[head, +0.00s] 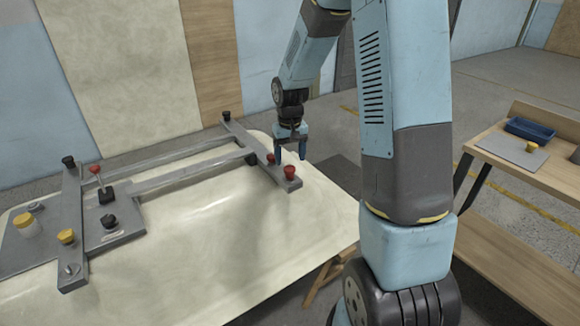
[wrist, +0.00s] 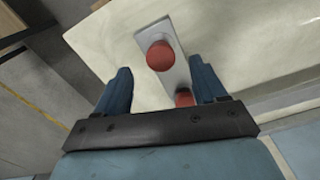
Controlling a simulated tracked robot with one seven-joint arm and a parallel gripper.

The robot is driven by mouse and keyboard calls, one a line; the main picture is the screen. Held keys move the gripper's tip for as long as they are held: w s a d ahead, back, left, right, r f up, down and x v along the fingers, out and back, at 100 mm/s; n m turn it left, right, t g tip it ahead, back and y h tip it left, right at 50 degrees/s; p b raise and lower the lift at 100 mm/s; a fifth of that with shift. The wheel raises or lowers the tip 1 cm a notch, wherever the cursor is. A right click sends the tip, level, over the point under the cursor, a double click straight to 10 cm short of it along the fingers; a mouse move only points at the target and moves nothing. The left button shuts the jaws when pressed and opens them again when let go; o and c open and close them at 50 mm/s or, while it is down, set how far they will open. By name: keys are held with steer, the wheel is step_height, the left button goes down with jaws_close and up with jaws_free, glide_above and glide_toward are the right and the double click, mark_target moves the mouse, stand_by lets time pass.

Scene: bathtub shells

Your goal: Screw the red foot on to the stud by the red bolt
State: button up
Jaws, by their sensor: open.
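The red foot (head: 290,172) is a flared round knob, standing upright at the near end of a grey cross bar on the tub shell. It also shows from above in the wrist view (wrist: 160,56). A smaller red piece, apparently the red bolt (head: 271,158), sits just inward on the same bar; in the wrist view (wrist: 184,97) it is partly hidden by my gripper. The stud is not visible under the foot, and I cannot tell how far the foot is threaded. My gripper (head: 291,157) is open and empty, its fingers pointing down, just above and behind the foot.
The cream tub shell (head: 230,250) carries a grey frame (head: 165,165) with black and yellow knobs and a red-topped lever (head: 95,170). A wooden bench (head: 490,148) at right holds a blue tray (head: 530,129) and a yellow piece (head: 532,147) on a grey plate.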

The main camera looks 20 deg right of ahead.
mark_target(290, 168)
step_height(290, 168, up, 8)
stand_by(0.4)
steer(key=shift+c, duration=0.3)
step_height(290, 168, down, 4)
steer(key=n, duration=2)
steer(key=shift+w+r+n, duration=0.1)
steer(key=shift+r+n, duration=0.1)
steer(key=shift+n, duration=0.2)
steer(key=shift+f, duration=4)
